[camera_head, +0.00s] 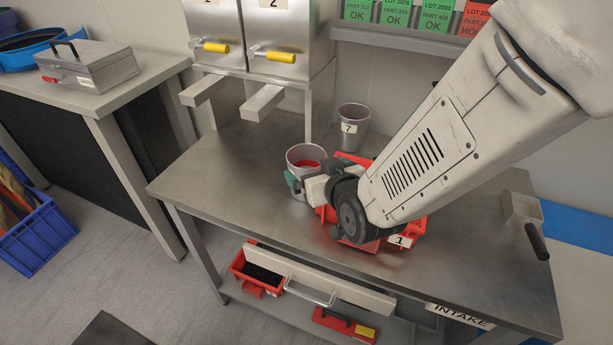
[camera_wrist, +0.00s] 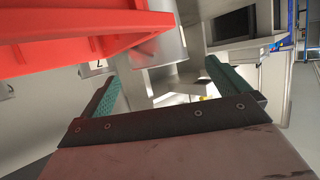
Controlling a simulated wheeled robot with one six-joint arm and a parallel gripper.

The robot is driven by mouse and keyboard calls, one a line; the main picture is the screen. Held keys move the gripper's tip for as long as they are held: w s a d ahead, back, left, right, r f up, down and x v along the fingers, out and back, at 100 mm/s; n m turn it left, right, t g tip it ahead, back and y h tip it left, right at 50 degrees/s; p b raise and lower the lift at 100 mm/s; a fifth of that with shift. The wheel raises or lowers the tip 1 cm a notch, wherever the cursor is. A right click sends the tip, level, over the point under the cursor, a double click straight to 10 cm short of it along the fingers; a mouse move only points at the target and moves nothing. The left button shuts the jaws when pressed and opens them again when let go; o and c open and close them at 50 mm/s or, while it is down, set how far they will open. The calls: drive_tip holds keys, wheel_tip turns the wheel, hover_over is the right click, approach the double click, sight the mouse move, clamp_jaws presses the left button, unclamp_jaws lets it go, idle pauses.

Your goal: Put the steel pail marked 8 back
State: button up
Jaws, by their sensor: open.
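A steel pail (camera_head: 301,152) with red inside stands on the steel table, just behind my gripper (camera_head: 302,182) in the head view. Its number does not show, so I cannot tell if it is the one marked 8. My gripper partly hides it, and I cannot tell whether the fingers touch it. A second steel pail, marked 7 (camera_head: 352,115), stands further back to the right. In the wrist view, my gripper (camera_wrist: 160,88) is open, its green finger pads wide apart. I cannot make out a pail clearly between them there.
A red bin marked 1 (camera_head: 411,229) lies under my arm; red plastic also fills the wrist view's upper left (camera_wrist: 70,30). Cabinets (camera_head: 292,38) with yellow handles stand behind, above two grey bars. A tool (camera_head: 533,232) lies at the right edge. The table's left front is clear.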

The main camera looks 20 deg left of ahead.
sight(310, 162)
drive_tip(key=x, duration=0.5)
drive_tip(key=shift+w+a+f, duration=0.1)
drive_tip(key=shift+w+f, duration=0.1)
drive_tip(key=shift+w, duration=0.2)
drive_tip(key=c, duration=1.4)
drive_tip(key=shift+r, duration=0.15)
